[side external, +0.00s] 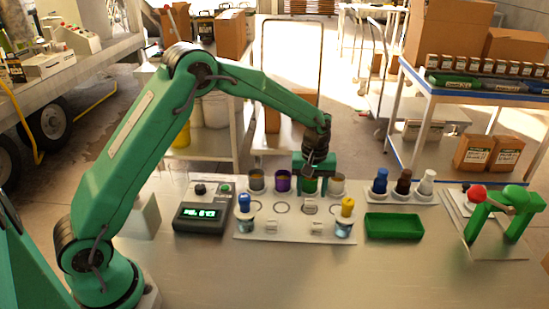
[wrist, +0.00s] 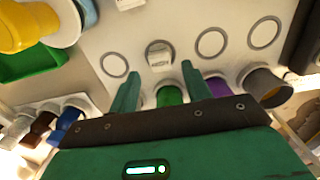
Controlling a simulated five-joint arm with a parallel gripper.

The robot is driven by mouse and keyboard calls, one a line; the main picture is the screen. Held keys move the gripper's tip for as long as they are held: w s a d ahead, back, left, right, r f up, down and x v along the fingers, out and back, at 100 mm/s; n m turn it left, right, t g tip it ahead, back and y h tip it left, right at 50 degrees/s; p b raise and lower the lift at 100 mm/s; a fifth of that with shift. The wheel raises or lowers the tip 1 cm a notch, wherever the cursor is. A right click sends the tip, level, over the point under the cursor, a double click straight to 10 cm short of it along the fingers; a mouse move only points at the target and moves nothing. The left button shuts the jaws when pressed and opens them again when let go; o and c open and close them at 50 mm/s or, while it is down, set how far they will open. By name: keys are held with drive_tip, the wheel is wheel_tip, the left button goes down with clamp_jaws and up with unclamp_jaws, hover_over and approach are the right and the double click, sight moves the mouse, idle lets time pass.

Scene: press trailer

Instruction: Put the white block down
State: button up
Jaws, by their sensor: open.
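A small white block (side external: 310,209) with a dark-marked face sits inside a ring on the pale plate (side external: 295,236). In the wrist view the white block (wrist: 159,55) stands just beyond the fingertips, between their lines. My gripper (side external: 312,172) is open above the back row of cups, and its two green fingers (wrist: 160,70) are apart with nothing held between them. The green cup (wrist: 171,96) shows between the fingers near the palm. Other rings on the plate look empty, including the ring (wrist: 210,42) to the right of the block.
A purple cup (side external: 283,181) stands beside the green one. Blue (side external: 244,203) and yellow (side external: 347,206) pieces stand at the plate's ends. A display box (side external: 201,214) is left; a green tray (side external: 394,226) and green press (side external: 506,208) are right. The front table is clear.

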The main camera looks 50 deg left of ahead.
sight(310, 201)
wheel_tip(310, 201, up, 8)
idle(0.4)
idle(0.5)
drive_tip(key=s+a+r+m+t, duration=0.2)
drive_tip(key=s+r+m+t, duration=0.15)
drive_tip(key=s+r, duration=0.95)
drive_tip(key=s+a+f+m+t, duration=0.1)
drive_tip(key=s+m, duration=0.4)
drive_tip(key=s, duration=1.2)
drive_tip(key=shift+s+a+f+t, duration=0.25)
drive_tip(key=shift+a+t, duration=0.1)
drive_tip(key=shift+t, duration=0.2)
drive_tip(key=shift+o, duration=0.2)
drive_tip(key=shift+m, duration=0.25)
